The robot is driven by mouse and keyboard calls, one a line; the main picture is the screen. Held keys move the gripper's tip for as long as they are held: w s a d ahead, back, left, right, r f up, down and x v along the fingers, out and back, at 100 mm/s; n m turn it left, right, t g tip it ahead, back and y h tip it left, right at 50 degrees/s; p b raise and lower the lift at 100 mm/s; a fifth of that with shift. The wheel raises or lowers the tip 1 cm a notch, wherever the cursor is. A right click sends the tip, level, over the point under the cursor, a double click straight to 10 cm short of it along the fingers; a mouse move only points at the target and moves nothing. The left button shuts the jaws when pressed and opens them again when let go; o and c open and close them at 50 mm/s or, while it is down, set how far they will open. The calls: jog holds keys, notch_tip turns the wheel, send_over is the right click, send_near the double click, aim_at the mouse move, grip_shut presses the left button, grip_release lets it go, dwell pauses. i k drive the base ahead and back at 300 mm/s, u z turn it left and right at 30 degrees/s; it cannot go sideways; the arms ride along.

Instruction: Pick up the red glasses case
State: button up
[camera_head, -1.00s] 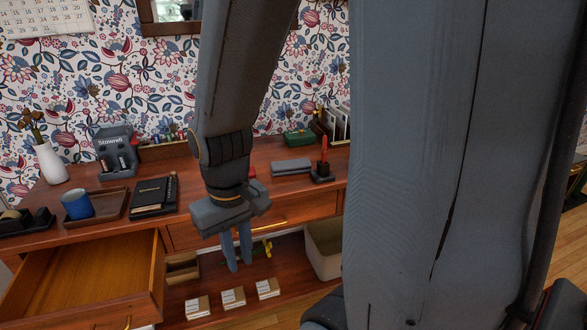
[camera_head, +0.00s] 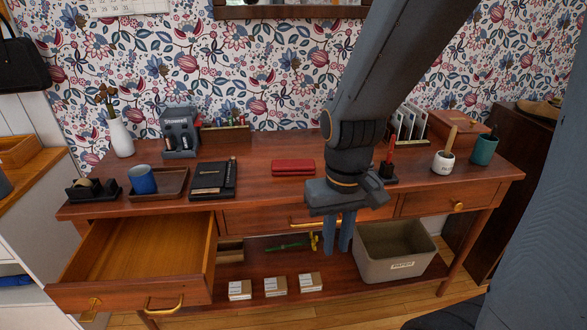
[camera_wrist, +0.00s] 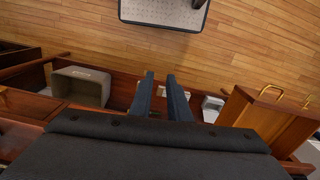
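The red glasses case (camera_head: 293,167) lies flat on the desk top (camera_head: 265,190) in the head view, near the middle, left of my wrist. My gripper (camera_head: 338,248) points down in front of the desk's front edge, to the right of the case, with its fingertips below the desk top. The two fingers are apart with nothing between them. In the wrist view, my gripper (camera_wrist: 161,76) shows the same gap, over the lower shelf and floor. The case is not seen in the wrist view.
The open drawer (camera_head: 140,255) juts out at the left. A paper bin (camera_head: 395,255) and small boxes (camera_head: 275,286) are on the lower shelf. A black notebook (camera_head: 212,180), a tray with a blue mug (camera_head: 142,180), a red-handled stamp (camera_head: 388,170) and a white pot (camera_head: 443,162) stand on the desk.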

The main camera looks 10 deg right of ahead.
aim_at(306, 166)
jog(key=z, duration=0.05)
jog(key=k, duration=0.55)
jog(key=z, duration=0.7)
jog(key=i, duration=1.4)
jog(key=z, duration=0.05)
